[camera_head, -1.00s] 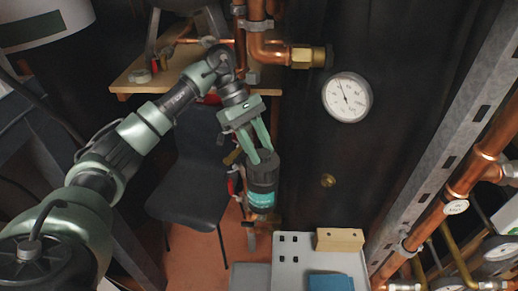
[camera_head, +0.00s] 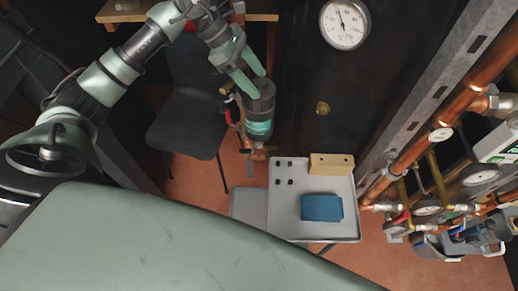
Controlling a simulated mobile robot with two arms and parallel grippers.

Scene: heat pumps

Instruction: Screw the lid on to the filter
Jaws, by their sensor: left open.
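The filter (camera_head: 259,128) is a dark upright cylinder with a teal label, in the upper middle of the head view, on copper pipework. Its black ribbed top (camera_head: 259,98) appears to be the lid; I cannot tell how far it is screwed on. My left gripper (camera_head: 252,84) reaches down from the upper left, with its pale green fingers at the upper rim of the lid. It is open; whether the fingers touch the lid is unclear. My right gripper is not in view.
A grey tray table (camera_head: 284,219) below the filter holds a wooden block (camera_head: 332,163) and a folded blue cloth (camera_head: 322,207). A dark chair (camera_head: 188,122) stands left. A gauge (camera_head: 345,24) is above; copper pipes (camera_head: 440,130) and valves fill the right. A pale green surface covers the lower foreground.

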